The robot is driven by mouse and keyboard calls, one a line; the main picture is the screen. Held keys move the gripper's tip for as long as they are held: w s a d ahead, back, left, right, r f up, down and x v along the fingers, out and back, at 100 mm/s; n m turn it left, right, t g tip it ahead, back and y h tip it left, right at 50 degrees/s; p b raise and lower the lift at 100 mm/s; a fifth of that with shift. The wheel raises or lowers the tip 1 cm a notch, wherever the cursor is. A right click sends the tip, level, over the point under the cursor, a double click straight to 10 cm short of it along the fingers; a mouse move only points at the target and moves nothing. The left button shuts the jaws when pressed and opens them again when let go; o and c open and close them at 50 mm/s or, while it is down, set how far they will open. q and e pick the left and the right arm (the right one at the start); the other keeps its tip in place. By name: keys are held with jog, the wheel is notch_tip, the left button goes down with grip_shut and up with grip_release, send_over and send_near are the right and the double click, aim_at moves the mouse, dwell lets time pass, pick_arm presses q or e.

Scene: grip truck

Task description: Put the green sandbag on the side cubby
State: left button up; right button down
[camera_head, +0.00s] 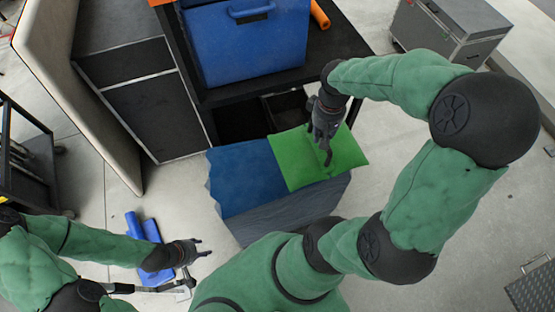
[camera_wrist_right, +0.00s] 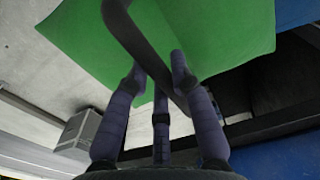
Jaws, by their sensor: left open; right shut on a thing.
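The green sandbag (camera_head: 300,163) shows in the head view below my right gripper (camera_head: 326,138). That gripper is shut on the sandbag's strap. In the right wrist view, the dark strap (camera_wrist_right: 140,40) passes between my right fingers (camera_wrist_right: 160,80), with the green sandbag (camera_wrist_right: 90,40) behind them. The sandbag overlaps the right part of a blue-topped block or bin (camera_head: 235,185); I cannot tell whether they touch. The dark side cubby (camera_head: 240,122) opens just beyond, under a black shelf. My left gripper (camera_head: 200,247) is open and empty at the lower left.
A blue case (camera_head: 250,45) sits on the black shelf, with an orange roll (camera_head: 320,15) beside it. Blue objects (camera_head: 150,230) lie on the floor by my left arm. A grey wheeled case (camera_head: 445,30) stands at the back right. The floor at the right is mostly clear.

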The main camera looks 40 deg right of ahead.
aim_at(299, 141)
jog(key=shift+s+d+r, duration=0.2)
jog(key=shift+s, duration=0.2)
jog(key=shift+s+d+r, duration=0.2)
jog(key=shift+s, duration=0.2)
jog(key=w+a+f, duration=0.1)
jog(key=w, duration=0.1)
jog(key=w+a+f+b, duration=0.1)
jog(key=w+a, duration=0.1)
jog(key=w+a+f, duration=0.1)
jog(key=w+a, duration=0.1)
jog(key=shift+w+a+f, duration=0.2)
jog(key=shift+a+f, duration=0.05)
jog(key=shift+f, duration=0.15)
jog(key=w+a+f, duration=0.1)
jog(key=w+a+f+b, duration=0.1)
jog(key=f, duration=0.1)
jog(key=w+a+f, duration=0.1)
jog(key=f, duration=0.1)
jog(key=shift+w+b, duration=0.2)
jog(key=shift+b, duration=0.1)
jog(key=shift+w+a+f, duration=0.25)
jog(key=shift+w+f, duration=0.05)
jog(key=shift+f, duration=0.25)
jog(key=shift+f+b, duration=0.5)
jog(key=shift+f, duration=1)
